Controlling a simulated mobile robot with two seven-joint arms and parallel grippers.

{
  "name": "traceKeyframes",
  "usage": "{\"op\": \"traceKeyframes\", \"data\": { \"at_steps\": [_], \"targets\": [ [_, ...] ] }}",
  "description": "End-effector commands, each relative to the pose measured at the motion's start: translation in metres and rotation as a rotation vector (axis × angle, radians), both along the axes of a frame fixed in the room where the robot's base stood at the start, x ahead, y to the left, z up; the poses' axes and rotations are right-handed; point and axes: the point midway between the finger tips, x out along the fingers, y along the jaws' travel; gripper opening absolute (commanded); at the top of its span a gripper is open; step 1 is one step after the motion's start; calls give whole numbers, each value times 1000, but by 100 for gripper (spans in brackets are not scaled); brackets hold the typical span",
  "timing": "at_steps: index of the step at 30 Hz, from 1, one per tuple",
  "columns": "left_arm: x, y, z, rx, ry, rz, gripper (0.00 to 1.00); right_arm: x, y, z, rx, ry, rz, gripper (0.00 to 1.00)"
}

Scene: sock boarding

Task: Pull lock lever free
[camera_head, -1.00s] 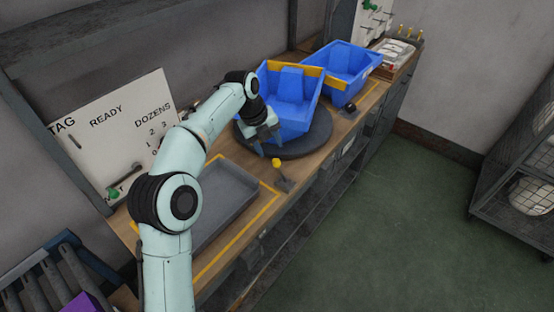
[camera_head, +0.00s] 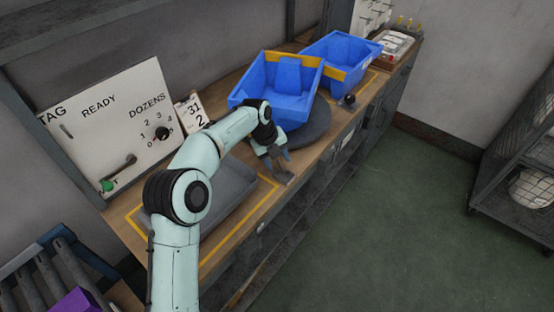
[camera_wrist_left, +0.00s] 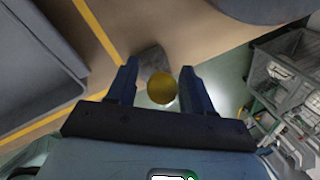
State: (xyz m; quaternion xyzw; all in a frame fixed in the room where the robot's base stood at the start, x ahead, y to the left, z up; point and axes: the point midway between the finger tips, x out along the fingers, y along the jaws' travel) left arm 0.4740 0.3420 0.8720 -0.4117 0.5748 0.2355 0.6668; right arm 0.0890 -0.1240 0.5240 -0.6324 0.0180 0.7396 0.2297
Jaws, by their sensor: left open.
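The lock lever shows as a round yellow knob (camera_wrist_left: 161,87) in the left wrist view, with a grey plate (camera_wrist_left: 152,60) beyond it. In the head view the knob is hidden by my gripper, and only the grey plate (camera_head: 284,178) shows at the bench's front edge by the turntable (camera_head: 308,130). My left gripper (camera_head: 277,158) is open over this spot. In the left wrist view its fingers (camera_wrist_left: 158,84) stand on both sides of the knob, with gaps visible. My right gripper is not in view.
A blue bin (camera_head: 262,105) with a yellow strip sits on the turntable, close behind my gripper. A second blue bin (camera_head: 345,50) stands farther along the bench. A grey tray (camera_head: 225,205) lies left of the lever, inside yellow lines. The floor in front is clear.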

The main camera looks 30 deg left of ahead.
Motion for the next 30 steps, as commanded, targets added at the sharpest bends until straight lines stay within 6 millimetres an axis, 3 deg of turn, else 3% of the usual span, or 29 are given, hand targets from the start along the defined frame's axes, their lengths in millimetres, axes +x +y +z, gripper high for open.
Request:
{"op": "traceKeyframes", "data": {
  "at_steps": [8, 12, 13, 23, 30],
  "targets": [
    [0, 0, -1, 1, 1, 0, 48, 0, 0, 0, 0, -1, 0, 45],
    [0, 0, -1, 1, 1, 0, 2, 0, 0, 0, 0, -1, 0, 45],
    [0, 0, -1, 1, 1, 0, 0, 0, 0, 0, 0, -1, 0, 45],
    [0, -3, 0, 35, -1, -2, 0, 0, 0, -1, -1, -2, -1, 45],
    [-1, -11, 4, 170, -15, -6, 0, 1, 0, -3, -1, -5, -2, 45]
  ]
}}
